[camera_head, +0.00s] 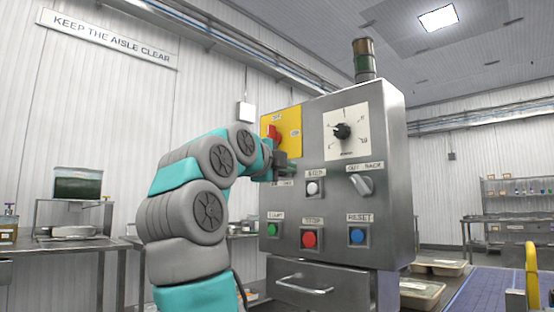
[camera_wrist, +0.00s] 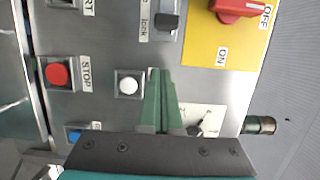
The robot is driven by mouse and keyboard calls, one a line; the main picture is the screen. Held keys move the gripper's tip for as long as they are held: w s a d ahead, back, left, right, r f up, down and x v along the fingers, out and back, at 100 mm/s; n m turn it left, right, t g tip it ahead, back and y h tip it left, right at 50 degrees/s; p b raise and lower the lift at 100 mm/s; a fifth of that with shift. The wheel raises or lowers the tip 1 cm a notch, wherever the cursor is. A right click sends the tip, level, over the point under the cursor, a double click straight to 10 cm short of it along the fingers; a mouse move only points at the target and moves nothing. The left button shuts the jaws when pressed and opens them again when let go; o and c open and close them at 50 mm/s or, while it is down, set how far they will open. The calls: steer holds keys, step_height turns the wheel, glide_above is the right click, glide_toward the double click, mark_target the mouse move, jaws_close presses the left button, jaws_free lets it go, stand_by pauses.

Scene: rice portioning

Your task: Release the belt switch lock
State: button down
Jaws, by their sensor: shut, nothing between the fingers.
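The grey control cabinet (camera_head: 364,238) carries several labelled controls. In the wrist view the lock switch (camera_wrist: 167,21), a grey and dark piece beside a label reading "lock", is at the top middle. In the head view my arm and gripper (camera_head: 285,168) hide most of it. My gripper (camera_wrist: 160,72) is shut and empty, its green fingers close together. The fingertips point toward the lock switch and appear just short of it in the wrist view; I cannot tell the depth between them. A red rotary switch (camera_wrist: 237,9) sits on a yellow ON/OFF plate (camera_wrist: 205,42).
A white button (camera_head: 313,188), a selector knob (camera_head: 362,184), a dial (camera_head: 342,131), and green, red (camera_head: 308,239) and blue (camera_head: 357,236) buttons crowd the panel. A drawer handle (camera_head: 303,287) juts out below. A blue belt (camera_head: 485,292) lies at right.

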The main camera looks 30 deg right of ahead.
steer(key=shift+w+a+p, duration=0.15)
steer(key=shift+w+p, duration=0.9)
steer(key=shift+w, duration=1.2)
steer(key=shift+r, duration=0.1)
